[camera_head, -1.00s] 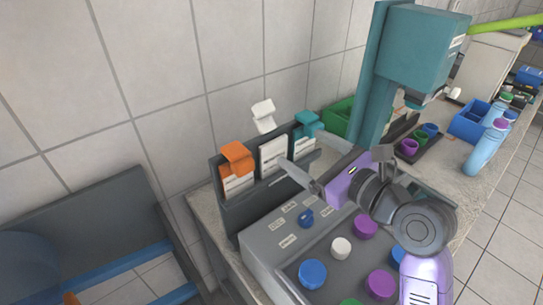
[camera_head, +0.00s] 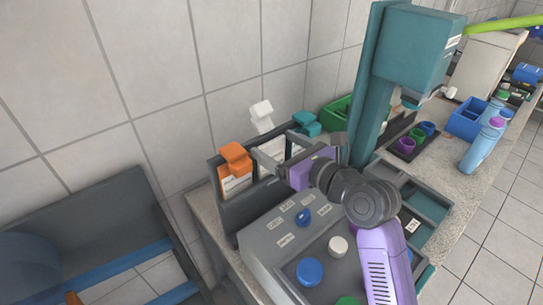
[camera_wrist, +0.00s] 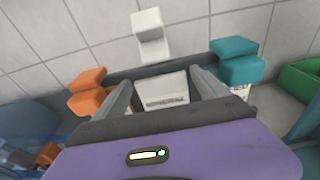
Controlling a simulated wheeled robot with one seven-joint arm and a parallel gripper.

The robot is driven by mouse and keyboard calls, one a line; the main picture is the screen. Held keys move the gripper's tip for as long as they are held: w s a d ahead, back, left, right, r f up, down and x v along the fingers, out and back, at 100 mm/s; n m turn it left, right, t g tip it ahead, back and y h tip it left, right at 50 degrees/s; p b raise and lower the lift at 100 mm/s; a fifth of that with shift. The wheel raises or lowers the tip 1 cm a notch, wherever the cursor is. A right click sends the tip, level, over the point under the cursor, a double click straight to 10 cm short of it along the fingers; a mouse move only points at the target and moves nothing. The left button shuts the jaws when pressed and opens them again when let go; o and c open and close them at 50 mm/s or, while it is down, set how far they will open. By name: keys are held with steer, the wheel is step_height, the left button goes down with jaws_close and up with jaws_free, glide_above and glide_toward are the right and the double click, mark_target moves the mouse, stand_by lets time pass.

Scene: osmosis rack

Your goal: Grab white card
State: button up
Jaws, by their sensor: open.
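The white card (camera_head: 262,118) stands upright in the dark rack, between an orange card and a teal card, with its bent white top sticking up. In the wrist view the white card's top (camera_wrist: 150,30) rises beyond the rack, and its labelled lower face (camera_wrist: 167,90) shows between my fingers. My gripper (camera_wrist: 160,80) is open, with one finger on each side of the white card's lower part. In the head view my purple gripper body (camera_head: 305,172) partly hides the card's front. I cannot tell whether the fingers touch the card.
The orange card (camera_head: 236,160) stands left of the white card and the teal card (camera_head: 306,122) right of it, both close to my fingers. The grey console (camera_head: 275,238) with coloured knobs lies in front. A teal column machine (camera_head: 412,45) and green bin (camera_head: 338,112) stand to the right.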

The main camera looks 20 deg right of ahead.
steer(key=c, duration=1.5)
steer(key=shift+c, duration=0.2)
steer(key=shift+r, duration=0.2)
